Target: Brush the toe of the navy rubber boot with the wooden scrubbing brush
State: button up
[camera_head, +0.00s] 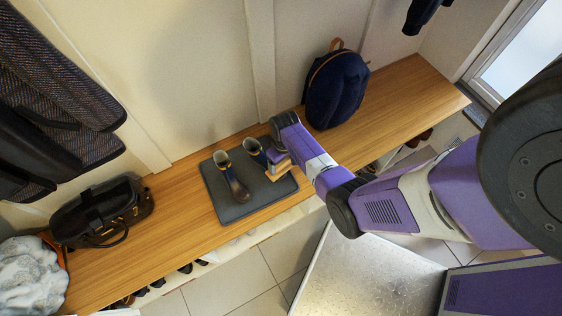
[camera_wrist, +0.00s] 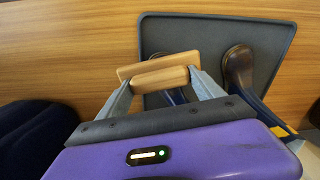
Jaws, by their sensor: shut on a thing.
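A pair of navy rubber boots with brown toes stands on a dark grey tray (camera_head: 217,190). The left boot (camera_head: 233,180) shows its toe clearly. The right boot (camera_head: 254,151) is partly hidden behind my gripper and the brush. In the wrist view one brown toe (camera_wrist: 238,65) is in plain sight right of the brush, and the other boot is mostly covered. My gripper (camera_head: 279,160) is shut on the wooden scrubbing brush (camera_wrist: 160,76), held over the tray beside the right boot. I cannot tell whether the brush touches that boot; its bristles are hidden.
The tray lies on a long wooden bench (camera_head: 175,205). A navy backpack (camera_head: 338,90) stands to the right, a black bag (camera_head: 103,210) to the left, and a fluffy grey-white item (camera_head: 30,278) at far left. Coats (camera_head: 50,90) hang on the wall. Shoes sit below the bench.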

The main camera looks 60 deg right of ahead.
aim_at(283, 163)
jog(key=shift+r+p, duration=1.25)
jog(key=r+p, duration=0.2)
jog(key=r, duration=0.1)
jog(key=r+p, duration=0.2)
jog(key=p, duration=0.1)
jog(key=shift+s+r+p, duration=0.2)
jog(key=shift+r+p, duration=0.1)
jog(key=shift+r, duration=0.1)
jog(key=shift+f, duration=0.1)
